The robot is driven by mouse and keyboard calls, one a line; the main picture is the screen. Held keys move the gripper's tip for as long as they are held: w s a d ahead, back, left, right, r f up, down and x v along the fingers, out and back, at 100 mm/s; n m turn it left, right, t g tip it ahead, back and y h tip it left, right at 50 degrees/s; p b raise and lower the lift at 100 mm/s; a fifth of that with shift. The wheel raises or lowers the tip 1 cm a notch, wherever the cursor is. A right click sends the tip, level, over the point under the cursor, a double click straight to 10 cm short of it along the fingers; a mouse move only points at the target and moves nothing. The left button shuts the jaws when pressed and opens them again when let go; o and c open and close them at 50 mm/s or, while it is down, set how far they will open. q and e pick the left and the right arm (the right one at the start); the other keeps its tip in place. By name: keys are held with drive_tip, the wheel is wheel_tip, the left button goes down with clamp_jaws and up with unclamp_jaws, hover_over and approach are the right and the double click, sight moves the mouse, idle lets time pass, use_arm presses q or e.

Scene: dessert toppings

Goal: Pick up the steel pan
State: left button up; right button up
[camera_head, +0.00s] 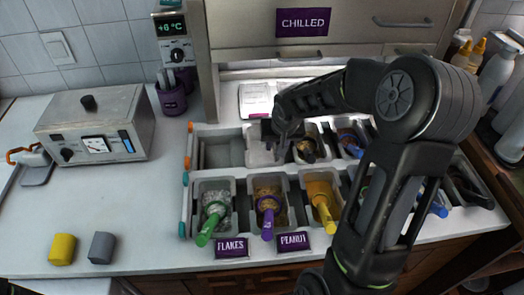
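A pale steel pan (257,157) sits in the back row of the topping station, second slot from the left. It looks empty where it shows. My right arm reaches in from the right, and my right gripper (276,140) points down at the pan's right side, by the wall shared with the neighbouring pan. The arm and fingers hide part of that rim. I cannot tell whether the fingers touch the rim or how wide they stand. My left gripper is not in view.
The back-left slot (222,152) looks empty. Front pans hold toppings with green (211,223), purple (267,217) and yellow (323,205) handled scoops. A steel appliance (97,125) stands left. Yellow (62,249) and grey (102,247) blocks lie front left. The counter between is clear.

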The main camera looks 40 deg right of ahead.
drive_tip(key=shift+c, duration=0.5)
clamp_jaws()
idle(1.1)
